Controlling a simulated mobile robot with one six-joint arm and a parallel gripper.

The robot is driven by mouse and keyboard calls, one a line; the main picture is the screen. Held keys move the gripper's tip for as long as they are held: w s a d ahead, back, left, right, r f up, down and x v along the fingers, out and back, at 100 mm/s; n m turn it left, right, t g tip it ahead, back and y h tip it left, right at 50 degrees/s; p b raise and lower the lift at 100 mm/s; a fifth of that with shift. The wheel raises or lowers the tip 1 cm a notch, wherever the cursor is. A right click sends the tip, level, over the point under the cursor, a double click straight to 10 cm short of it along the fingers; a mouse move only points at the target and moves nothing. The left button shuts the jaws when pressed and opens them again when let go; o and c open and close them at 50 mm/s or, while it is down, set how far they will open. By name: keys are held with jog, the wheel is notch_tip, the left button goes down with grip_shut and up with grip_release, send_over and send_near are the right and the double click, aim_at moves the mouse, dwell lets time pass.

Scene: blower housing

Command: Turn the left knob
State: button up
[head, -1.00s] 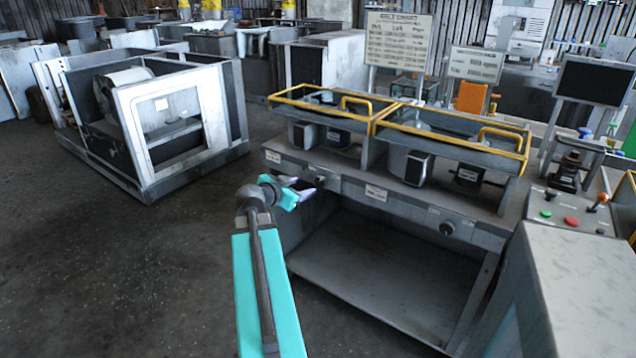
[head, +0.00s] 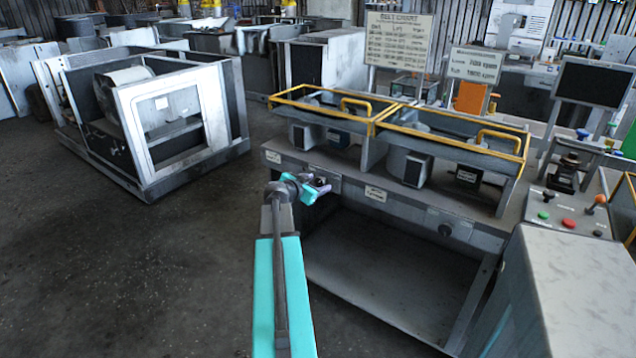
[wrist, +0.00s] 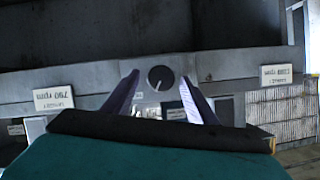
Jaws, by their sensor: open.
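The left knob (wrist: 160,78) is a dark round dial with a pale pointer line on the grey front panel (wrist: 222,90). In the wrist view, which shows the panel upside down, it sits between and beyond the two fingertips of my gripper (wrist: 160,82). The fingers are spread and do not visibly touch it. In the head view my gripper (head: 318,188) is at the left part of the bench front, close to the panel. There the left knob (head: 320,181) is small and partly covered by the gripper.
The right knob (head: 445,229) is on the same bench front, further right. Yellow-railed trays (head: 452,130) stand on the bench. A grey cabinet (head: 585,290) is at the lower right. Open floor (head: 130,270) lies to the left.

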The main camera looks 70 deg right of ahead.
jog(key=shift+d+f, duration=0.15)
jog(key=shift+d, duration=0.3)
jog(key=shift+c, duration=0.3)
jog(key=c, duration=1)
jog(key=shift+f, duration=0.1)
jog(key=shift+b, duration=0.55)
